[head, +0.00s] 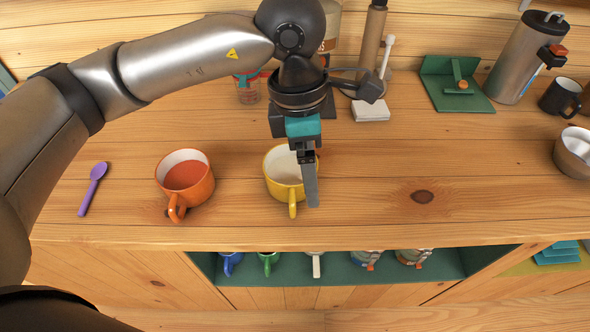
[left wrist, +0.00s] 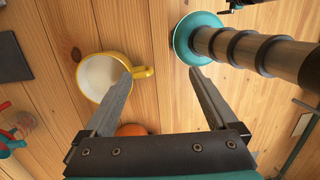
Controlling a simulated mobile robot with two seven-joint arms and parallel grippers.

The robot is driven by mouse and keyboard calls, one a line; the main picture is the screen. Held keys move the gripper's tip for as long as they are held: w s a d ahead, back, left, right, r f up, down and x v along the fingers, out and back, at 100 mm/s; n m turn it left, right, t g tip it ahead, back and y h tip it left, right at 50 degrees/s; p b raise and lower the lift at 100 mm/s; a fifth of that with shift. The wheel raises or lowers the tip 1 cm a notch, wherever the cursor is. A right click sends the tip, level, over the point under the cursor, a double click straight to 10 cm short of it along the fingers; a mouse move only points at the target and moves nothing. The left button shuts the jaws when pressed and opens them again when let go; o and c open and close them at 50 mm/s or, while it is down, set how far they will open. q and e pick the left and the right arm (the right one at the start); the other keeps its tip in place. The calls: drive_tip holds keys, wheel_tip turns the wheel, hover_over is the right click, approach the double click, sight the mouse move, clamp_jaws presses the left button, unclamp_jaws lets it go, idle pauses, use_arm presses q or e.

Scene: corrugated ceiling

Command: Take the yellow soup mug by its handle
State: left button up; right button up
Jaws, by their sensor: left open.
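The yellow soup mug (head: 283,166) stands upright on the wooden counter, pale and seemingly empty inside. Its handle (head: 292,204) points toward the counter's front edge. In the left wrist view the mug (left wrist: 103,77) is at the upper left, its handle reaching right to the left fingertip. My left gripper (head: 311,192) points down just right of the mug in the head view. Its fingers (left wrist: 162,74) are spread with nothing held between them. The left finger overlaps the handle's end in the wrist view; I cannot tell whether they touch. My right gripper is not in view.
An orange mug (head: 186,178) with reddish contents stands to the left, beside a purple spoon (head: 93,188). A metal bowl (head: 574,152), a dark mug (head: 561,97) and a steel flask (head: 522,60) stand right. The counter right of the gripper is clear; several mugs sit on the shelf below.

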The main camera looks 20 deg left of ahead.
sight(292, 197)
use_arm(q)
drive_tip(key=shift+t+y, duration=0.3)
drive_tip(key=shift+y, duration=0.5)
drive_tip(key=a+f, duration=0.1)
drive_tip(key=f, duration=0.2)
drive_tip(key=w+a+f, duration=0.1)
drive_tip(key=f, duration=0.1)
drive_tip(key=a+f, duration=0.1)
drive_tip(key=f, duration=0.2)
drive_tip(key=shift+w+a+f, duration=0.2)
drive_tip(key=shift+w+f, duration=0.1)
drive_tip(key=shift+w, duration=0.05)
drive_tip(key=shift+f, duration=3.05)
clamp_jaws()
